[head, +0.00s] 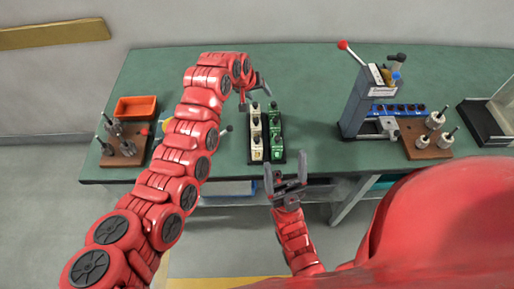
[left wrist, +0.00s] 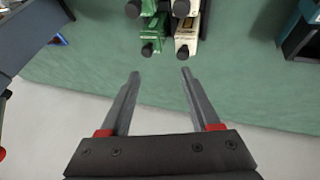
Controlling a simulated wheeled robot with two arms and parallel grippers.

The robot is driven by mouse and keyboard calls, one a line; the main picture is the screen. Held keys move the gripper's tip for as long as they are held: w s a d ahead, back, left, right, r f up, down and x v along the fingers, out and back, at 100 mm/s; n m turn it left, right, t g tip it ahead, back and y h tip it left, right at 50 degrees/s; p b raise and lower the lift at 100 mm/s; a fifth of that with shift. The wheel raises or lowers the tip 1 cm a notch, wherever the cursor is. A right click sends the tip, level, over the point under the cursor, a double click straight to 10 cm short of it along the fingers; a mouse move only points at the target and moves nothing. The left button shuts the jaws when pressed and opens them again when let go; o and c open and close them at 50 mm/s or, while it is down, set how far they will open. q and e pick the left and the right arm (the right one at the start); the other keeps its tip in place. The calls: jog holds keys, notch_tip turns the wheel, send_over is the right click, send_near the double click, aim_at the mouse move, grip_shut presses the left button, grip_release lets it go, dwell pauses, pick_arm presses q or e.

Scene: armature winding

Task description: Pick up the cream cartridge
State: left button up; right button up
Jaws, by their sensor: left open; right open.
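Cream cartridges (head: 256,133) stand in a row along the left side of a small black tray (head: 264,160), with green cartridges (head: 276,128) in a row beside them on the right. My left gripper (head: 254,92) is open and empty, just beyond the far end of the tray. In the left wrist view its two fingers (left wrist: 158,76) are spread. There a cream cartridge (left wrist: 187,35) shows above the right finger and green cartridges (left wrist: 148,35) show to its left, cut off by the top edge. My right gripper (head: 286,165) is open and empty at the table's front edge, near the tray.
An orange bin (head: 136,107) and a brown board (head: 122,155) with armatures are at the left. A grey press (head: 362,100) with a red-knobbed lever and a blue strip stands to the right. Another brown board (head: 425,138) holds armatures. Green table (head: 312,90) is clear between tray and press.

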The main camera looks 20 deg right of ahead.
aim_at(256, 139)
pick_arm(q)
jog(key=s+a+r+m+g+y, duration=0.1)
jog(key=s+a+r+g+y, duration=0.15)
jog(key=s, duration=0.35)
jog(key=s+a+r+m+g+y, duration=0.1)
jog(key=s+a+y, duration=0.15)
jog(key=s, duration=0.25)
jog(key=f, duration=0.9)
jog(key=shift+d+f+b, duration=0.3)
jog(key=shift+f+b, duration=0.05)
jog(key=shift+a+f+p, duration=0.1)
jog(key=shift+f+p, duration=0.25)
jog(key=shift+p, duration=0.2)
jog(key=shift+f, duration=0.4)
jog(key=shift+f+p, duration=0.65)
jog(key=f, duration=0.1)
jog(key=f+p, duration=0.1)
jog(key=f, duration=0.1)
jog(key=shift+w+d, duration=0.15)
jog(key=shift+d, duration=0.15)
jog(key=shift+f, duration=0.6)
